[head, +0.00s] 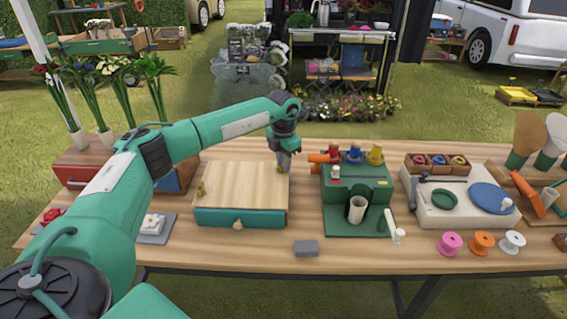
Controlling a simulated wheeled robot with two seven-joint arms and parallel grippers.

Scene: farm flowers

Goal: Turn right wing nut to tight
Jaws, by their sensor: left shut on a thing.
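A wooden press board (243,184) lies on a teal box (240,217) with a round knob at its front. The left wing nut (201,188), small and brass-coloured, stands at the board's left edge. The right wing nut (280,169) is at the board's back right edge, mostly hidden by my left gripper. My left gripper (284,166) points down over the right wing nut and is shut on it. The nut's exact angle is too small to tell. My right gripper is not in view.
A green station with coloured knobs (357,205) stands close to the right of the press. A grey block (306,248) lies in front. Flower vases (106,139) and a red drawer box (84,175) are at the left. A white tray with a blue disc (489,198) is farther right.

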